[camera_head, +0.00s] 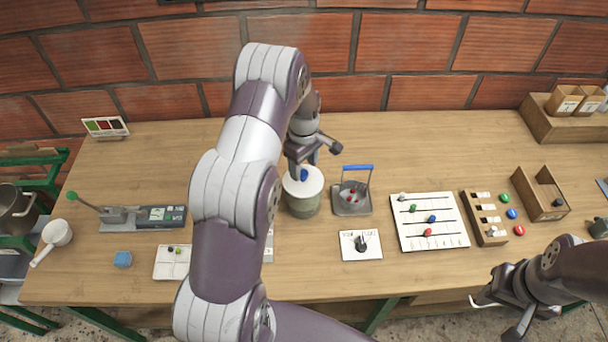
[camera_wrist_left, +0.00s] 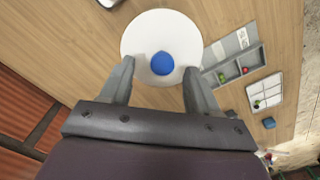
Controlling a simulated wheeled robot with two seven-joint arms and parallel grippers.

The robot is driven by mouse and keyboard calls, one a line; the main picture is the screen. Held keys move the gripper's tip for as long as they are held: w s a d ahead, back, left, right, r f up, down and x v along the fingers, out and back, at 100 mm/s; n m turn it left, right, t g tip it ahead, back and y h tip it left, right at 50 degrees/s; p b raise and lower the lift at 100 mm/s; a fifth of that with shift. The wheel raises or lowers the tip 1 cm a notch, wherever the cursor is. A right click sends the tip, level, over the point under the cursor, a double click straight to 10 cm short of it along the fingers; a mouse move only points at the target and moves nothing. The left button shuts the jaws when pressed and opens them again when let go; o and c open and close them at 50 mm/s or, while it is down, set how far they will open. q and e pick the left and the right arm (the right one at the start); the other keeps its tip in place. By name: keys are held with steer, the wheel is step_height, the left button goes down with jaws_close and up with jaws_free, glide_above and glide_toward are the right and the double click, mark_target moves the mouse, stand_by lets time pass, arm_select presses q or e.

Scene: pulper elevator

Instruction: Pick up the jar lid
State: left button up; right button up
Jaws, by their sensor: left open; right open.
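The jar (camera_head: 303,203) stands upright on the table, with its round white lid (camera_head: 310,187) on top. The lid has a blue knob (camera_head: 304,174) in its middle. In the left wrist view the lid (camera_wrist_left: 160,28) and its blue knob (camera_wrist_left: 162,63) lie between and just beyond the open fingertips of my left gripper (camera_wrist_left: 157,72). In the head view my left gripper (camera_head: 312,155) is over the jar, and part of it is hidden behind the arm. My right gripper (camera_head: 497,312) is open and empty near the table's front right edge.
A small tray with a blue handle (camera_head: 352,200) stands close to the jar's right. Right of it are a white dial panel (camera_head: 361,245), a slider board (camera_head: 430,222) and a wooden box (camera_head: 540,193). A lever device (camera_head: 142,217) stands left. Bare table lies behind the jar.

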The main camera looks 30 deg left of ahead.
arm_select(q)
steer(key=shift+f, duration=0.5)
steer(key=shift+s+f, duration=0.25)
steer(key=shift+f, duration=0.1)
arm_select(e)
steer(key=shift+s+r, duration=0.3)
steer(key=shift+r, duration=0.2)
arm_select(q)
steer(key=shift+w, duration=0.15)
jaws_close()
